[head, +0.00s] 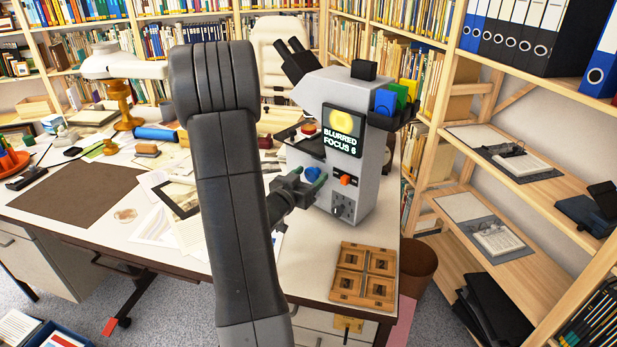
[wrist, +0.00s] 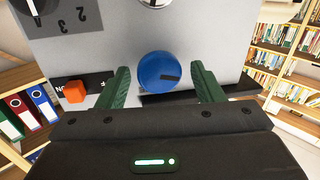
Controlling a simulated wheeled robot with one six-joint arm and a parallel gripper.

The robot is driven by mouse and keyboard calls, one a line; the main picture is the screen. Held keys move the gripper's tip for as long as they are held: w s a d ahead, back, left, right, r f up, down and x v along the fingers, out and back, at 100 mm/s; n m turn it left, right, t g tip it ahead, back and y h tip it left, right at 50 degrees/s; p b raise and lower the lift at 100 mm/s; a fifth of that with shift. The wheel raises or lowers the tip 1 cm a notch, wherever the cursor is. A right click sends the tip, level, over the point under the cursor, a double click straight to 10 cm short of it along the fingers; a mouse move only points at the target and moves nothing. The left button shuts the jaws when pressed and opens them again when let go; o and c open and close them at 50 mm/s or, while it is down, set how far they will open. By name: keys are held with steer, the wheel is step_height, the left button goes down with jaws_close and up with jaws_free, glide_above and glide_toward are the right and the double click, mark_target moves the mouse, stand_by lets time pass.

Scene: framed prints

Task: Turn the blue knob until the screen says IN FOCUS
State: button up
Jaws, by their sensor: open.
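The blue knob (head: 312,174) is on the side of the grey microscope-like instrument (head: 372,165) on the desk. In the wrist view the blue knob (wrist: 159,72) is round with a dark mark on its right side. My gripper (head: 298,181) is open, and in the wrist view its green fingers (wrist: 161,88) stand to the left and right of the knob, with a gap on both sides. I cannot tell whether the fingertips reach its depth. The screen (head: 342,132) shows a yellow blob and reads "BLURRED FOCUS 6".
An orange switch (head: 348,180) and a lower dial (head: 342,206) are close to the knob. A wooden numbered tray (head: 364,273) lies in front of the instrument. Blue, green and yellow blocks (head: 408,88) sit at its upper right. Papers (head: 160,225) cover the desk to the left.

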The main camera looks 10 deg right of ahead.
steer(key=c, duration=0.9)
steer(key=shift+c, duration=0.2)
steer(key=shift+f+m+b, duration=0.15)
steer(key=shift+m+b, duration=0.15)
steer(key=shift+b, duration=0.25)
steer(key=shift+f+m+b, duration=0.15)
steer(key=shift+m+b, duration=0.35)
steer(key=shift+b, duration=0.45)
steer(key=m+b, duration=0.2)
steer(key=b, duration=0.1)
steer(key=shift+f+h+b, duration=0.1)
steer(key=shift+h+b, duration=0.2)
steer(key=shift+b, duration=0.1)
steer(key=m+b, duration=0.3)
steer(key=b, duration=0.1)
steer(key=shift+r+m+h+b, duration=0.25)
steer(key=shift+m+h+b, duration=0.05)
steer(key=shift+m+b, duration=0.75)
steer(key=shift+r+m, duration=0.1)
steer(key=shift+m, duration=0.15)
